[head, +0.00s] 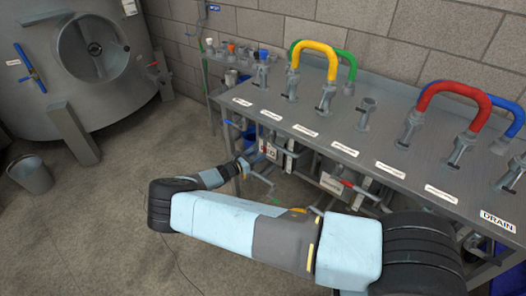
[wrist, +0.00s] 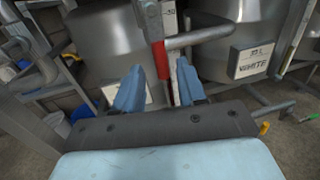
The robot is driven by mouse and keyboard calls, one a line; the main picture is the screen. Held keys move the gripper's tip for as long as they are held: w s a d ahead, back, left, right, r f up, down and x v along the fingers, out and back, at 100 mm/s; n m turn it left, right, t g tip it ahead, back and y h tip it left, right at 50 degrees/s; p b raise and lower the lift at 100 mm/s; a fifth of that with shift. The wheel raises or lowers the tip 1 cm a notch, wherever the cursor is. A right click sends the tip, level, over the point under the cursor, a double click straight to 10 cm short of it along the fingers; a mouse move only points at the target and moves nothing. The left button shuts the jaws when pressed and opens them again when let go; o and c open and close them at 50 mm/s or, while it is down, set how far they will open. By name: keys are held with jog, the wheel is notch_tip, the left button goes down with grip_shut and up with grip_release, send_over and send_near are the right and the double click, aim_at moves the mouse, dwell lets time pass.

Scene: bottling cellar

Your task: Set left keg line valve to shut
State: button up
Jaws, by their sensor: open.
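In the wrist view a valve lever with a red grip (wrist: 158,58) hangs down in front of the left one of two steel kegs (wrist: 108,40). It lies across a grey pipe (wrist: 205,36). My gripper (wrist: 160,88) is open, with one blue finger on each side of the lever's lower end. I cannot tell whether a finger touches it. In the head view my gripper (head: 246,160) is under the front edge of the steel table, beside the left keg label, and small.
The steel table (head: 345,148) overhangs the valves, with colored hose loops on top. A second red lever (head: 357,186) is farther right under it. A keg labelled WHITE (wrist: 255,62) stands at right.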

aim_at(264, 150)
jog(key=shift+x, duration=2.3)
jog(key=shift+c, duration=0.2)
grip_shut()
